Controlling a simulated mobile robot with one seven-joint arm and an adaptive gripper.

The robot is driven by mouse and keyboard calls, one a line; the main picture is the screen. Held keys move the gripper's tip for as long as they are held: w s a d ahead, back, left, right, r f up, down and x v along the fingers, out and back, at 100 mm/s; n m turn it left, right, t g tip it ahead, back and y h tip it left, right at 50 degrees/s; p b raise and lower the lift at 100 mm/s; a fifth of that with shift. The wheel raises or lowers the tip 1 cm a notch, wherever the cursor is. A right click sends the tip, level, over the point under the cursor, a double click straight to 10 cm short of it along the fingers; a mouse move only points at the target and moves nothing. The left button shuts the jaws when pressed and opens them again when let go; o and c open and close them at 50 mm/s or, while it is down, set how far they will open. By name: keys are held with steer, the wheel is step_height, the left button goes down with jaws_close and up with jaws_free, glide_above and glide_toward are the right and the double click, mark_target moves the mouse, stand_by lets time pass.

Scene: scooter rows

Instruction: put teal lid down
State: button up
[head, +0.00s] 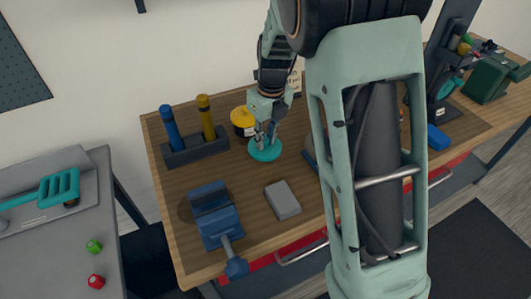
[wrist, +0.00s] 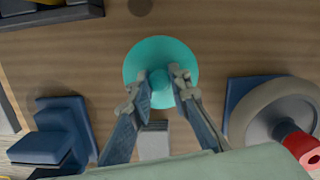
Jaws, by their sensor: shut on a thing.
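The teal lid (head: 264,150) is a round disc with a small knob, seen in the head view over the wooden workbench. It also shows in the wrist view (wrist: 160,52), between my fingertips. My gripper (head: 266,133) is shut on the lid's knob from above, and it shows in the wrist view too (wrist: 160,84). The lid looks level and is on or just above the bench top; I cannot tell whether it touches.
A blue vise (head: 215,214), a grey block (head: 282,200), a holder with blue and yellow handles (head: 195,148) and a yellow-black tin (head: 244,121) stand around the lid. A grey wheel on a blue base (wrist: 275,110) is close on the right. Bare wood (head: 242,180) lies in front.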

mark_target(266, 146)
steer(key=shift+f, duration=2.55)
steer(key=shift+f, duration=0.1)
steer(key=shift+f, duration=0.15)
steer(key=o, duration=0.9)
steer(key=shift+o, duration=0.2)
steer(key=r, duration=0.8)
steer(key=s+d+r, duration=0.1)
steer(key=r, duration=0.3)
steer(key=shift+s+r, duration=0.1)
steer(key=shift+r, duration=0.1)
